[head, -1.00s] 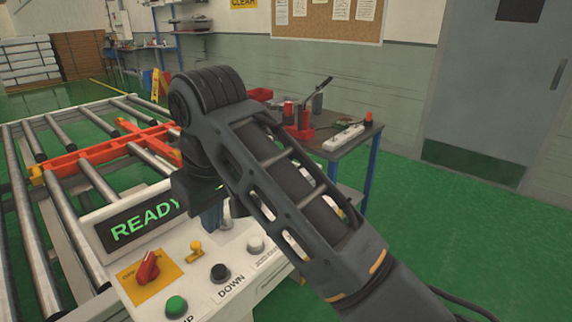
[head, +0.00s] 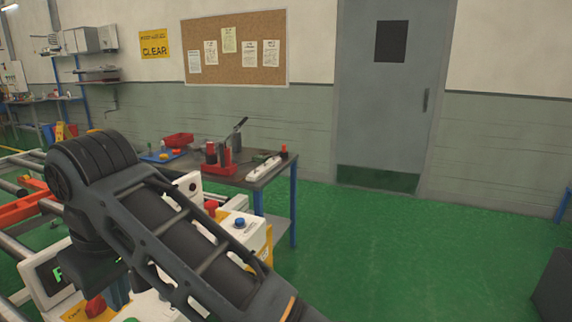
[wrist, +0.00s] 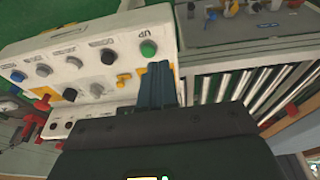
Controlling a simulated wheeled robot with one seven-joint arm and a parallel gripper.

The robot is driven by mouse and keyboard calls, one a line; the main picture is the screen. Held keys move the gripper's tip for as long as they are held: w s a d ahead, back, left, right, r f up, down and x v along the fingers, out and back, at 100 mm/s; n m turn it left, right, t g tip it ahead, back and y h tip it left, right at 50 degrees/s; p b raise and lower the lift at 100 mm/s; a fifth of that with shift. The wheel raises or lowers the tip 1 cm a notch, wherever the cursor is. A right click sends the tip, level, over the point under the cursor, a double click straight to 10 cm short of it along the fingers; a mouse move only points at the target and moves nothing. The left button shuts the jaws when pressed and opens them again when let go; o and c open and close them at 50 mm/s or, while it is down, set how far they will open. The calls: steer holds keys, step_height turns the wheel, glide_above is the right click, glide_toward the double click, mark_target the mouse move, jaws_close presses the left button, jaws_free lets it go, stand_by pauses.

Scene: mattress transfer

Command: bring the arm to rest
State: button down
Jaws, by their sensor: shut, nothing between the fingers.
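My arm reaches across the lower left of the head view, over the white control panel (head: 45,280). My gripper (wrist: 157,82) shows in the wrist view with its two dark fingers together and nothing between them. In the head view the gripper (head: 118,292) is mostly hidden under my arm, its fingers pointing down near a red knob (head: 95,306). In the wrist view the panel's face (wrist: 100,50) lies beyond the fingertips, with a green button (wrist: 148,49) and a yellow switch (wrist: 123,78) close by. I cannot tell whether the fingertips touch the panel.
A roller conveyor (head: 18,215) with an orange frame (head: 22,208) is at the left. A workbench (head: 262,180) with red trays and tools stands behind the panel. A grey door (head: 385,100) is in the back wall. Green floor (head: 400,260) at the right is open; a dark box (head: 555,285) stands at its edge.

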steer(key=s+d+f+m+t+y, duration=0.1)
steer(key=s+d+f+m+y, duration=0.15)
steer(key=f, duration=0.55)
steer(key=s+d+f+m+y, duration=0.2)
steer(key=s+f+y, duration=0.15)
steer(key=f, duration=0.55)
steer(key=s+d+f+m+t, duration=0.3)
steer(key=d, duration=0.4)
steer(key=s+d+f+m+t, duration=0.2)
steer(key=s+d+f+t, duration=0.15)
steer(key=d, duration=0.25)
steer(key=s+d+r+m+t+h, duration=0.1)
steer(key=s+d+m+t+h, duration=0.1)
steer(key=s+d, duration=0.5)
steer(key=s+d+r+m+t+h, duration=0.1)
steer(key=s+d+m+h, duration=0.3)
steer(key=d, duration=0.6)
steer(key=s+d+r+n+t+h, duration=0.2)
steer(key=s+d+r+t, duration=0.1)
steer(key=s+d+r, duration=0.8)
steer(key=shift+s+d+r, duration=0.15)
steer(key=shift+s+r, duration=0.55)
steer(key=shift+s, duration=0.2)
